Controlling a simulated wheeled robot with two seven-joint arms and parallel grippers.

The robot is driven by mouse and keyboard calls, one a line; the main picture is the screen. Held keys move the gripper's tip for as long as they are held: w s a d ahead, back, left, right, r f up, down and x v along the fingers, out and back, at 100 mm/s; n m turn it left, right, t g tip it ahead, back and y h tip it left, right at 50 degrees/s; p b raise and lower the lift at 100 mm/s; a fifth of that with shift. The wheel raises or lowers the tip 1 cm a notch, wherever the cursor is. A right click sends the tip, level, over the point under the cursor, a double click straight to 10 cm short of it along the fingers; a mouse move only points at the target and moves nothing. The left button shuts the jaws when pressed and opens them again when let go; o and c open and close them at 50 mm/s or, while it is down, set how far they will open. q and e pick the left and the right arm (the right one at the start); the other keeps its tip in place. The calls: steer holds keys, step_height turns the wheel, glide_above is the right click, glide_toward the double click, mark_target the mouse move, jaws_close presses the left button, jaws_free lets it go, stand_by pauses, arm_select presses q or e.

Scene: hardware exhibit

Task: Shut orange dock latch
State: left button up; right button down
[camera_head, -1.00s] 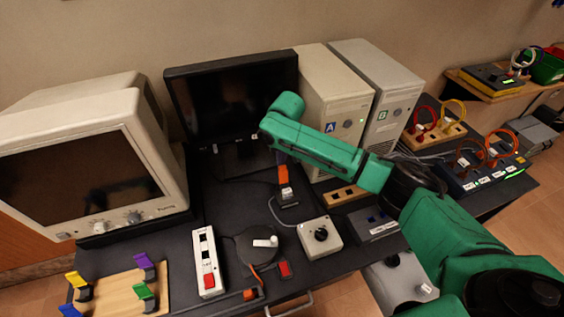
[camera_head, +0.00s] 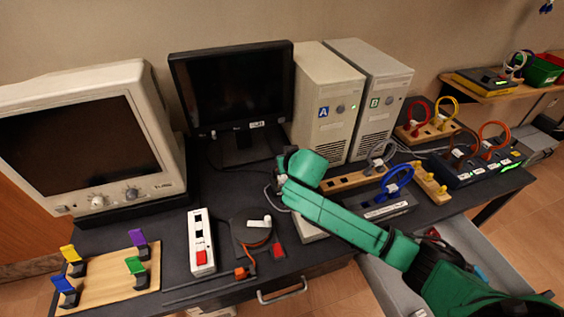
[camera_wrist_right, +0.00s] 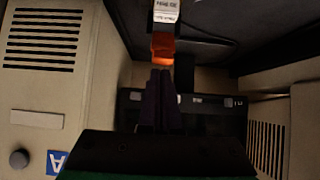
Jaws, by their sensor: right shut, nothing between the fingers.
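The orange latch piece (camera_wrist_right: 163,47) with a white labelled part (camera_wrist_right: 166,11) shows at the top of the right wrist view. My right gripper (camera_wrist_right: 161,75) is shut and empty, its dark fingertips just below the orange piece in that picture. Whether they touch it I cannot tell. In the head view my right arm (camera_head: 330,215) reaches in from the lower right and hides the latch and the gripper. My left gripper is out of view.
Tower A (camera_head: 325,105) and the flat monitor (camera_head: 232,95) stand behind my arm. A blue cable loop (camera_head: 398,180) stands to its right. A power strip (camera_head: 202,243) and an orange cable (camera_head: 262,243) lie left. An open drawer (camera_head: 505,275) juts out at right.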

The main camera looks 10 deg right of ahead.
steer(key=s+f+t+b, duration=0.2)
steer(key=b, duration=0.3)
steer(key=shift+f+t, duration=0.2)
steer(key=shift+t, duration=0.2)
steer(key=shift+s+d+r, duration=0.1)
steer(key=shift+r, duration=0.6)
steer(key=shift+p, duration=0.3)
steer(key=shift+f, duration=0.1)
steer(key=shift+b+x, duration=0.3)
steer(key=shift+x, duration=0.55)
